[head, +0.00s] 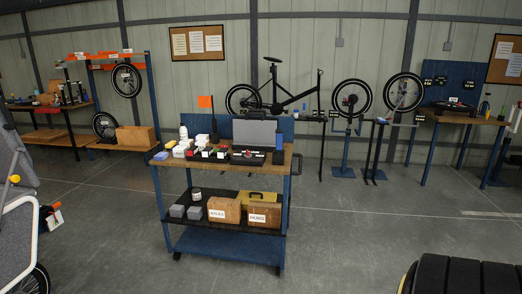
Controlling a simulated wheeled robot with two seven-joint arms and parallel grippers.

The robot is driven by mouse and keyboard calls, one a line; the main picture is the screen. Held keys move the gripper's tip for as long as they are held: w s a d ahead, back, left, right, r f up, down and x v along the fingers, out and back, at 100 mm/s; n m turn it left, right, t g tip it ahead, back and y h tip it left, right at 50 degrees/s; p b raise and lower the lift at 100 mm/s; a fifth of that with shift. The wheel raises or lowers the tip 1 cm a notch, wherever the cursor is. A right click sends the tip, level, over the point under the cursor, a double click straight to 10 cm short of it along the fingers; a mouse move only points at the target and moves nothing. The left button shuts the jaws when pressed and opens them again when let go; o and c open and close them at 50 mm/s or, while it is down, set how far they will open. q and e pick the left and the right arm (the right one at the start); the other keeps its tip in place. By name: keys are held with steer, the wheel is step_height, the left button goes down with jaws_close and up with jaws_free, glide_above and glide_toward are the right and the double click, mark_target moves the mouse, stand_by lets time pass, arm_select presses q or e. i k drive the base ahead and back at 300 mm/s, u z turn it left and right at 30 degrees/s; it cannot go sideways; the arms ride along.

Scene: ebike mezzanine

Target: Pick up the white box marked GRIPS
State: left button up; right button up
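Several small white boxes (182,149) sit in a cluster on the left part of the wooden top of a blue cart (222,168), ahead of me and slightly left of centre. Their markings are too small to read, so I cannot tell which one is marked GRIPS. Neither of my grippers shows in the head view.
The cart's lower shelf holds labelled cardboard boxes (224,210) and grey boxes (194,213). A grey case (254,133) stands at the back of its top. Black tyres (460,275) are at bottom right, a white-framed bike (20,215) at left. The floor (350,225) right of the cart is clear.

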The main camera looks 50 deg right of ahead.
mark_target(184, 142)
steer(key=z, duration=0.85)
steer(key=i, duration=0.7)
steer(key=z, duration=0.65)
steer(key=i, duration=2)
steer(key=u, duration=0.5)
